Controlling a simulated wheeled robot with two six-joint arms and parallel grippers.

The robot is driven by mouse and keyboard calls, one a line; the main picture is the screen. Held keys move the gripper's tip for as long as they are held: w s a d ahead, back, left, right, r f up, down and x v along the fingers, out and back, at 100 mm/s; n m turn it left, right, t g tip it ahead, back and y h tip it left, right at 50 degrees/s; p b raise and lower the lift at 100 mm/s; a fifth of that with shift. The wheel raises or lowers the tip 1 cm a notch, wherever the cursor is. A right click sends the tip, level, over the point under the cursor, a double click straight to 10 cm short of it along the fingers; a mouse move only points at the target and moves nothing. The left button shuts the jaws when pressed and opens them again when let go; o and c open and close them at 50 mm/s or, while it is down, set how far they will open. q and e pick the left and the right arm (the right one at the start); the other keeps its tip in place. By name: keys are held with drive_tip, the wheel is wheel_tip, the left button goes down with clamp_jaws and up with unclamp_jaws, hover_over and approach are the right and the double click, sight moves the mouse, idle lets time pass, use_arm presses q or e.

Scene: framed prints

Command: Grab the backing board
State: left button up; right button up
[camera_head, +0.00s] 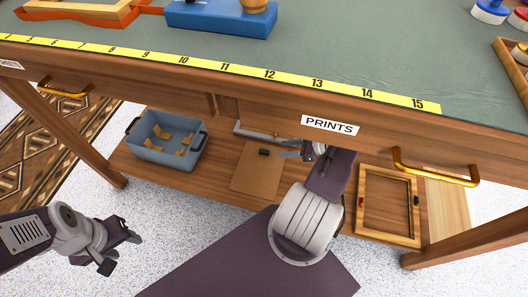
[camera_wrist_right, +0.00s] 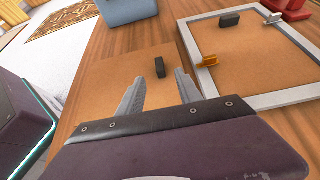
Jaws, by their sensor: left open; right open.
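The backing board (camera_head: 257,180), a flat brown panel with a small dark block (camera_head: 264,152) on it, lies on the lower shelf under the bench. In the right wrist view the board (camera_wrist_right: 100,85) lies below my fingers, with the black block (camera_wrist_right: 160,67) standing just beyond the fingertips. My right gripper (camera_wrist_right: 158,82) is open and empty, its two fingers over the board; I cannot tell whether they touch it. In the head view my right arm covers part of the shelf. My left gripper (camera_head: 120,252) is open and empty, low on the left, away from the shelf.
A grey frame (camera_wrist_right: 278,99) with a brown panel inside lies beside the board. A wooden frame (camera_head: 362,205) lies farther right on the shelf. A grey-blue bin (camera_head: 148,151) with several small wooden pieces stands at left. The bench edge with the PRINTS label (camera_head: 330,126) overhangs the shelf.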

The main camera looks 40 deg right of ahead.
sight(266, 151)
drive_tip(key=shift+w+a+f, duration=0.1)
drive_tip(key=shift+a, duration=0.05)
drive_tip(key=b+x, duration=0.2)
drive_tip(key=shift+w+a+f, duration=0.15)
drive_tip(key=shift+a+f, duration=0.05)
drive_tip(key=shift+f, duration=0.15)
drive_tip(key=shift+w+a+f+b, duration=0.15)
drive_tip(key=shift+w+a+b, duration=0.15)
drive_tip(key=shift+w+b, duration=0.1)
drive_tip(key=b+x, duration=0.3)
drive_tip(key=x, duration=0.1)
drive_tip(key=shift+f, duration=0.25)
drive_tip(key=shift+w+a, duration=0.15)
drive_tip(key=shift+w, duration=0.1)
drive_tip(key=shift+r, duration=0.1)
clamp_jaws()
